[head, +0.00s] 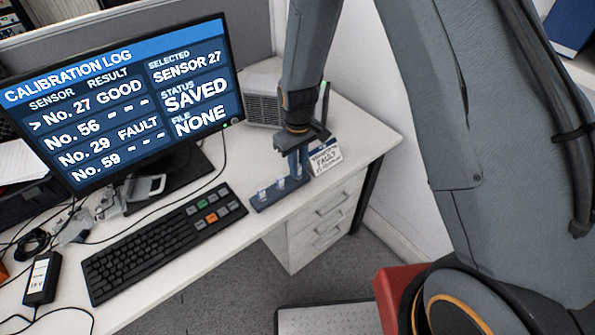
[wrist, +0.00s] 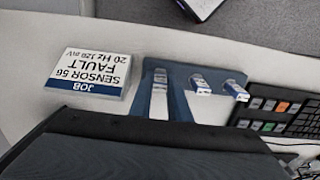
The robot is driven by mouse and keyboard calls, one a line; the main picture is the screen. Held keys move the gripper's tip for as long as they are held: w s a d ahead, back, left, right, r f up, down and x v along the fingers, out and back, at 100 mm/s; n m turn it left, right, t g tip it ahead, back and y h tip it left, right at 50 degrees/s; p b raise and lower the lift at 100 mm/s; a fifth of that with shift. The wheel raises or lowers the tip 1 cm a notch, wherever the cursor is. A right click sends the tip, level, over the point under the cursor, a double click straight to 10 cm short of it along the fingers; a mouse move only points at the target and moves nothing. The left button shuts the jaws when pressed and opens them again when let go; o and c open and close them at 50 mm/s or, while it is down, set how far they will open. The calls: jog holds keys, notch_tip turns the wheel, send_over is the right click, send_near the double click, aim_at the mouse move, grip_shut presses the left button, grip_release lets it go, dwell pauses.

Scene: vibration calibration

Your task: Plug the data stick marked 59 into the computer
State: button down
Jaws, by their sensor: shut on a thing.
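My gripper (head: 298,172) points down at the right end of the blue stick holder (head: 265,204). It is shut on a data stick (wrist: 159,85) that still stands at the holder; its number cannot be read. Two other light data sticks stand apart to its left in the head view, one in the middle (head: 280,184) and one at the end (head: 262,195). Their marks are too small to read. The computer's monitor (head: 120,100) shows a calibration log with sensor 27 selected, status saved, file none; No. 59 shows dashes. No computer port can be made out.
A job card (head: 325,157) stands close right of my gripper; the wrist view reads "Sensor 56 Fault". A black keyboard (head: 150,245) lies left of the holder. A grey box (head: 263,95) stands behind. Cables and a black adapter (head: 42,278) lie at left.

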jog(key=shift+r+p, duration=0.45)
jog(key=shift+r, duration=0.1)
dwell(0.7)
jog(key=shift+r+p, duration=1.15)
jog(key=shift+r, duration=0.55)
jog(key=shift+w, duration=0.1)
jog(key=w+r+n+b, duration=0.2)
jog(key=w+r+b, duration=0.1)
jog(key=w, duration=0.6)
jog(key=w+r+n+b, duration=0.2)
jog(key=w+r, duration=0.4)
jog(key=w, duration=0.3)
jog(key=w+d+r+n+b, duration=0.1)
jog(key=w+r+n+b, duration=0.2)
jog(key=w, duration=0.6)
notch_tip(320, 180, up, 2)
jog(key=shift+w+r+n+b, duration=0.1)
jog(key=shift+r+n+b, duration=0.1)
jog(key=shift+n+b, duration=0.15)
jog(key=shift+w, duration=0.2)
jog(key=shift+s+f+b, duration=0.1)
jog(key=shift+f+b, duration=0.3)
jog(key=shift+f, duration=1)
jog(key=shift+f, duration=0.7)
